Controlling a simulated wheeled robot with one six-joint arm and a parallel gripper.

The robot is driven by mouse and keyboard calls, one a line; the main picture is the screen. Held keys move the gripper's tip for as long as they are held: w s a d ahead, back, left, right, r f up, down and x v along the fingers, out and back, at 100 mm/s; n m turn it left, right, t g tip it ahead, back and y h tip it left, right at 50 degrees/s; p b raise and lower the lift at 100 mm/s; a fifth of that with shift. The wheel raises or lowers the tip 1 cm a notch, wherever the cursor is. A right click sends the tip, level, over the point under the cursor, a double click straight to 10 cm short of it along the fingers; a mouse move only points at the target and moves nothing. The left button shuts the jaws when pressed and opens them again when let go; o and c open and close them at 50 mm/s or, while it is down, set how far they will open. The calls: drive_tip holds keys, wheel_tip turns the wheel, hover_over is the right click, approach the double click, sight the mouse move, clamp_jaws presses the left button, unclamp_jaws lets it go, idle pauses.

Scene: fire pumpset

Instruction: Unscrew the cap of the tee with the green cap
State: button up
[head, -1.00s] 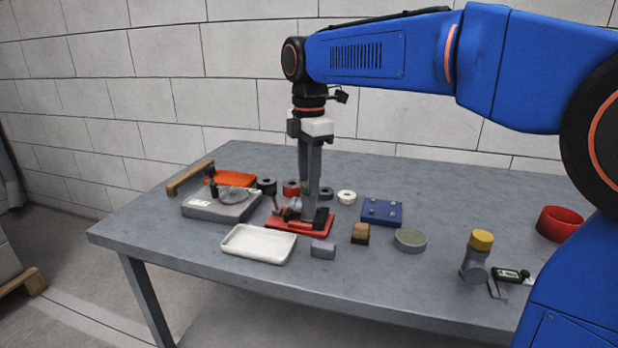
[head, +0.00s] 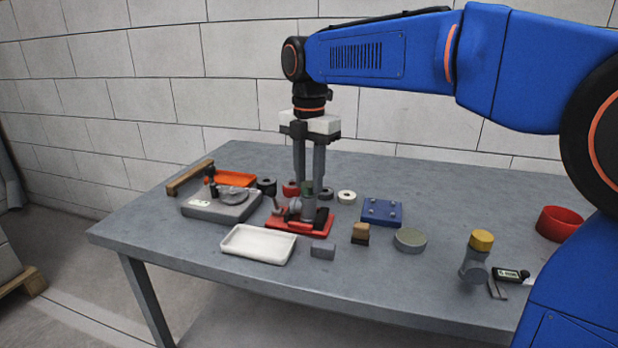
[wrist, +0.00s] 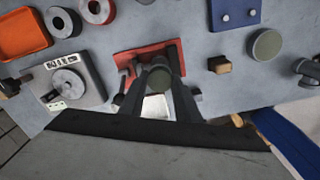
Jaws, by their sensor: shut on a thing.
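The tee with the green cap (head: 309,187) stands upright in a red vise-like fixture (head: 299,223) on the table. Its round, dark green cap top shows in the wrist view (wrist: 160,79), and the red fixture shows behind it (wrist: 141,61). My gripper (head: 309,186) points straight down over the tee, one finger on each side of the cap, shut on it. In the wrist view my gripper (wrist: 159,82) has its fingers at the left and right of the cap. The fingers hide part of the tee's body.
A white tray (head: 259,259) and a grey block (head: 322,249) lie in front of the fixture. A grey scale-like device (head: 200,207) and an orange tray (head: 237,179) are left. A blue plate (head: 382,221), a round grey disc (head: 410,249) and a yellow-capped tee (head: 481,240) are right.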

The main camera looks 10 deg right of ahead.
idle(0.3)
drive_tip(key=n, duration=0.4)
drive_tip(key=shift+n, duration=0.4)
drive_tip(key=o, duration=1)
